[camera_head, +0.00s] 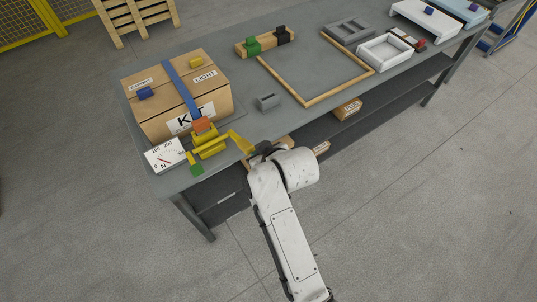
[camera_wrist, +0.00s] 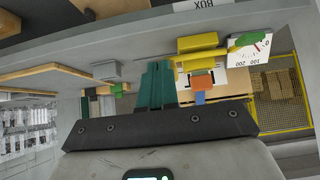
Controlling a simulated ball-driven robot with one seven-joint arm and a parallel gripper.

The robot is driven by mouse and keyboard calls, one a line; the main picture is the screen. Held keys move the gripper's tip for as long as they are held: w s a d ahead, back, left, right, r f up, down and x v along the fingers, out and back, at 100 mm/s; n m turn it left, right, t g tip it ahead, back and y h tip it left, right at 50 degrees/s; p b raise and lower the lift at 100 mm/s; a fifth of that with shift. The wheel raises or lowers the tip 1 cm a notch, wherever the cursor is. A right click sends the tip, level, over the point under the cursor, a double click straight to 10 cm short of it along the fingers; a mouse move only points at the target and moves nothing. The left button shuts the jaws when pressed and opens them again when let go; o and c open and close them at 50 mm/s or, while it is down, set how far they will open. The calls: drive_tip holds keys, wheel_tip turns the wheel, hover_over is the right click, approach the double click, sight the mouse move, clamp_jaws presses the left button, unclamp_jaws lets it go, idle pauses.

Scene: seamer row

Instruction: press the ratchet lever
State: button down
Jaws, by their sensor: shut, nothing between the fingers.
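The yellow ratchet (camera_head: 209,143) sits at the front of the strapped box, by the bench's front edge. A yellow bar (camera_head: 240,142), apparently its lever, sticks out right, close to my wrist. An orange block (camera_head: 203,124) sits just above the ratchet and a green block (camera_head: 196,169) below it. In the wrist view the yellow ratchet parts (camera_wrist: 199,52) and the orange block (camera_wrist: 202,82) are just right of my gripper (camera_wrist: 157,66). Its teal fingers are together and empty. Contact with the lever cannot be told. The fingertips are hidden in the head view.
The cardboard box (camera_head: 140,103) with a blue strap (camera_head: 182,88) stands on the grey bench (camera_head: 236,92). A dial gauge (camera_head: 164,155) is left of the ratchet. A small grey block (camera_head: 268,102) and wooden frame (camera_head: 312,98) are to the right. A shelf runs below.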

drive_tip(key=v, duration=0.7)
drive_tip(key=shift+r, duration=0.3)
drive_tip(key=shift+w+a, duration=0.1)
drive_tip(key=shift+a, duration=0.05)
idle(1.0)
